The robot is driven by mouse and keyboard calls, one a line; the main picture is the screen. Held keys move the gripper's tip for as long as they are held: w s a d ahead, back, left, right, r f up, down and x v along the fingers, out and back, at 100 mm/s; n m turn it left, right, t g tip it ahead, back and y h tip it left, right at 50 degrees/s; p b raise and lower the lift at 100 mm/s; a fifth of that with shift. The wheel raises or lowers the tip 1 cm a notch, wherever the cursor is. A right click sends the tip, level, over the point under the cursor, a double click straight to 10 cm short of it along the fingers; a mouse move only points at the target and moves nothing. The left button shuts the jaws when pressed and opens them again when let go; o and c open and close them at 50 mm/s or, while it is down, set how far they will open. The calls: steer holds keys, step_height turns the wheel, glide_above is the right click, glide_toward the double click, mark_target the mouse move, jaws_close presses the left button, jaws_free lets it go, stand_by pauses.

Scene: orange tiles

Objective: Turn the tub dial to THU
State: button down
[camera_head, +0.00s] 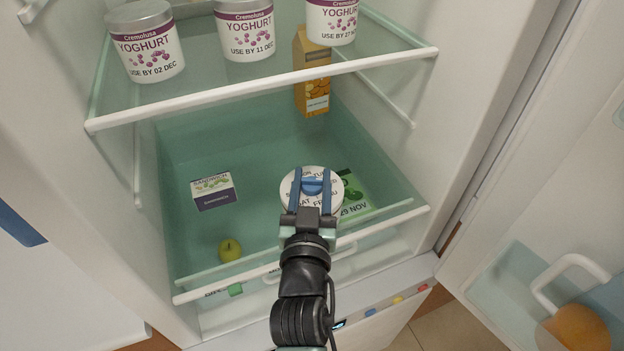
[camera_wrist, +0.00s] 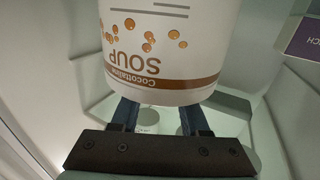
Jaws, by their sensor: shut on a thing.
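The soup tub shows in the wrist view (camera_wrist: 165,45), its printed label reading SOUP upside down. The fingers cover some letters; SAT and part of FRI show on the near side. I cannot tell which day the dial points to.
A glass shelf (camera_head: 260,88) with several yoghurt tubs is above. The open door (camera_head: 560,130) is at right.

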steer(key=b, duration=0.3)
steer(key=shift+w+a+f, duration=0.1)
steer(key=shift+a+f, duration=0.05)
steer(key=shift+f, duration=0.2)
steer(key=m+h+b, duration=0.1)
steer(key=h+b, duration=0.1)
steer(key=b, duration=0.1)
steer(key=shift+f+b, duration=0.1)
steer(key=shift+b, duration=0.3)
steer(key=m+h+b, duration=0.1)
steer(key=h+b, duration=0.1)
steer(key=b, duration=0.1)
steer(key=shift+g+b, duration=0.3)
steer(key=shift+g, duration=0.1)
steer(key=shift+r+m+g+h+b, duration=0.3)
steer(key=shift+m+g+h+b, duration=0.1)
steer(key=shift+m+h+b, duration=0.6)
steer(key=shift+c, duration=2)
jaws_free()
steer(key=shift+d+r, duration=0.1)
steer(key=shift+d, duration=0.1)
